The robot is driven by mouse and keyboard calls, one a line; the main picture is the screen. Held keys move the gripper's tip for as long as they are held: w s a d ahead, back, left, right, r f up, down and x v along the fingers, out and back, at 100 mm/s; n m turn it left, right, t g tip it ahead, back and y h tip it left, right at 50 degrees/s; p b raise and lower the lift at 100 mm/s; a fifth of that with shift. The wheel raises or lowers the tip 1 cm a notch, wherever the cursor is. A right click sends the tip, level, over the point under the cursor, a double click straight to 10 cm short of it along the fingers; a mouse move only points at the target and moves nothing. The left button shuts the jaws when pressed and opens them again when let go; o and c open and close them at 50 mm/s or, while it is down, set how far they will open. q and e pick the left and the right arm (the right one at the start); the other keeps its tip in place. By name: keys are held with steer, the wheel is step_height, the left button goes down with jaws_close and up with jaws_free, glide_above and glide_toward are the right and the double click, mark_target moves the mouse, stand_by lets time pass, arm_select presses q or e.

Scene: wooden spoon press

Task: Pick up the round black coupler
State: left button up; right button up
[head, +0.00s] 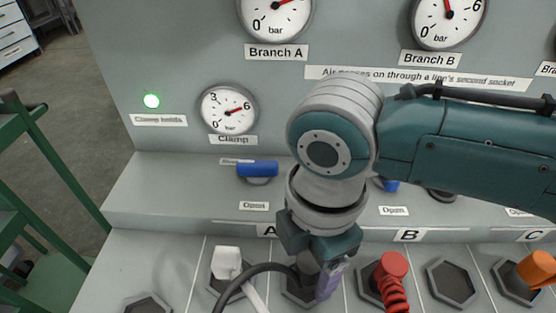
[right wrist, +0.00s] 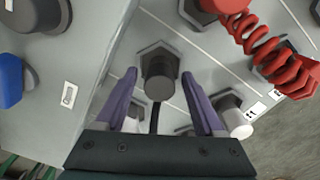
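The round black coupler (right wrist: 160,88) sits upright in a hexagonal socket, with a black hose (head: 256,267) running off it to the left in the head view. My right gripper (head: 318,282) points down over it and hides most of it in the head view. In the right wrist view the two purple fingers of my right gripper (right wrist: 159,78) are apart, one on each side of the coupler, with visible gaps. I cannot tell whether the fingertips are fully down beside it. My left gripper is not in view.
A white coupler (head: 227,262) stands left of the gripper, and a red coupler (head: 394,265) with a coiled red hose stands close on the right. An orange coupler (head: 540,268) is farther right. An empty hexagonal socket (head: 453,282) lies between. A blue lever (head: 257,168) is behind.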

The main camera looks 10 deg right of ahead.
jaws_close()
stand_by(0.3)
stand_by(0.3)
